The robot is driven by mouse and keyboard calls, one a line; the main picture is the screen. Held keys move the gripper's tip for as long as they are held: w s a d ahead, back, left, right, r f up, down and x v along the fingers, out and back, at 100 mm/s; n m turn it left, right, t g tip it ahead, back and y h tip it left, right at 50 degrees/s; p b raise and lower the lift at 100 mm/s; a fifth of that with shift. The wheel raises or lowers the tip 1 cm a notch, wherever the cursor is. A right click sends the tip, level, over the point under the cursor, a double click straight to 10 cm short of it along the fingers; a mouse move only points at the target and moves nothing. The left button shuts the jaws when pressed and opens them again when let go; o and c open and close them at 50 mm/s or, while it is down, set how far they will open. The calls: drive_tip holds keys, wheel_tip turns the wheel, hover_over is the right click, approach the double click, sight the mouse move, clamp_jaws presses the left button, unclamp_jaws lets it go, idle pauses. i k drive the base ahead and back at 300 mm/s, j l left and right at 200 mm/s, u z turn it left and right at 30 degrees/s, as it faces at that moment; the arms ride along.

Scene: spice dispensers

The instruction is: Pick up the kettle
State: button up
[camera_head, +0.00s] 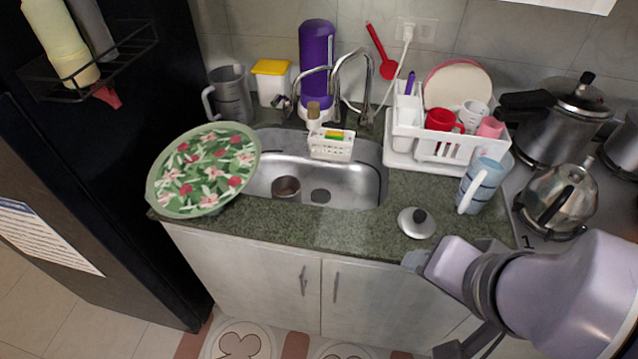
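A shiny metal kettle (563,197) with a dark handle stands upright on the stove at the right. Dark parts that seem to belong to my gripper (458,349) show at the bottom edge, in front of the cabinet and well left of and below the kettle. They are cut off and partly hidden by the arm, so I cannot tell whether the fingers are open. The kettle stands apart from them.
A pressure cooker (568,118) stands behind the kettle. A striped mug (482,184) and a metal lid (417,223) are on the counter left of it. A white dish rack (402,152) and sink (352,185) lie farther left. A floral tray (166,205) overhangs the counter edge.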

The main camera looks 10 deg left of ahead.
sight(565, 191)
drive_tip(key=i+l+z, duration=0.15)
drive_tip(key=z, duration=0.25)
drive_tip(key=i+l+z, duration=0.2)
drive_tip(key=z, duration=0.15)
drive_tip(key=i+l+z, duration=0.15)
drive_tip(key=z, duration=0.25)
drive_tip(key=i, duration=0.1)
